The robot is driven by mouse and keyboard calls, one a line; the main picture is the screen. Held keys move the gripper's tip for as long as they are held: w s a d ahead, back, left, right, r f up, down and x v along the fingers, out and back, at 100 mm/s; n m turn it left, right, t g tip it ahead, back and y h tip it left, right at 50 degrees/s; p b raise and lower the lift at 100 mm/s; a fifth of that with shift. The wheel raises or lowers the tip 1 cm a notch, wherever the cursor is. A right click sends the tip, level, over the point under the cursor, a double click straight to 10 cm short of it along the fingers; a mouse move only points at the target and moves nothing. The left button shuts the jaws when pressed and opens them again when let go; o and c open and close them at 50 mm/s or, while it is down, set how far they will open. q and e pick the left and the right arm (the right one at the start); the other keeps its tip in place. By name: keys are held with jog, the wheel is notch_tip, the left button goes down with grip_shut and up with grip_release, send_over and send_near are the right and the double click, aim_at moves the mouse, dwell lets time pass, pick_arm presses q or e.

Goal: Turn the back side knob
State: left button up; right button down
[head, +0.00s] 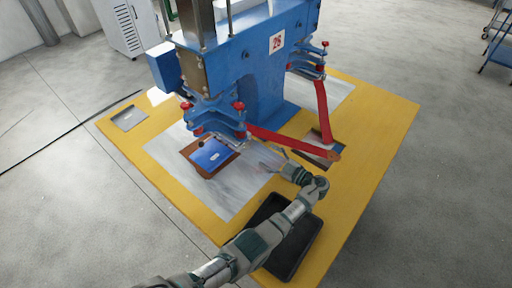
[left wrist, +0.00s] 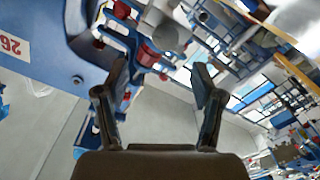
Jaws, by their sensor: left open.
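A blue machine (head: 262,80) marked 26 carries blue clamp brackets with several red knobs. A red knob (head: 325,43) sits on top of the back-side bracket (head: 306,66); another red knob (head: 239,105) is on the front bracket (head: 218,118). My left gripper (head: 272,158) is low over the table, right of the front bracket and apart from the knobs. In the left wrist view its fingers (left wrist: 160,78) are spread and empty. A red knob (left wrist: 149,53) shows beyond them, between the fingertips; I cannot tell which one it is. My right gripper is out of view.
A red lever bar (head: 290,143) and another red bar (head: 323,110) lie close to my left gripper. A blue plate (head: 212,154) sits under the front bracket. A black tray (head: 288,262) lies below my arm on the yellow table (head: 375,150). Open floor surrounds it.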

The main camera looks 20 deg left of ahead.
aim_at(247, 147)
pick_arm(q)
jog(key=x, duration=0.6)
jog(key=s+x, duration=0.1)
jog(key=x, duration=0.2)
jog(key=shift+a+f+p, duration=0.4)
jog(key=shift+d+r, duration=0.2)
jog(key=shift+d, duration=1)
jog(key=shift+c, duration=0.7)
jog(key=shift+w, duration=0.1)
jog(key=c, duration=0.4)
jog(key=shift+a, duration=0.5)
grip_shut()
jog(key=shift+a+r, duration=0.1)
jog(key=shift+a, duration=0.1)
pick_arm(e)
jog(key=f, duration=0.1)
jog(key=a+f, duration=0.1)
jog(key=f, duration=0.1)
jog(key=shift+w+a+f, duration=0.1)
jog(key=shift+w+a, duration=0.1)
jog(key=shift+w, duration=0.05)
pick_arm(q)
jog(key=shift+d, duration=0.15)
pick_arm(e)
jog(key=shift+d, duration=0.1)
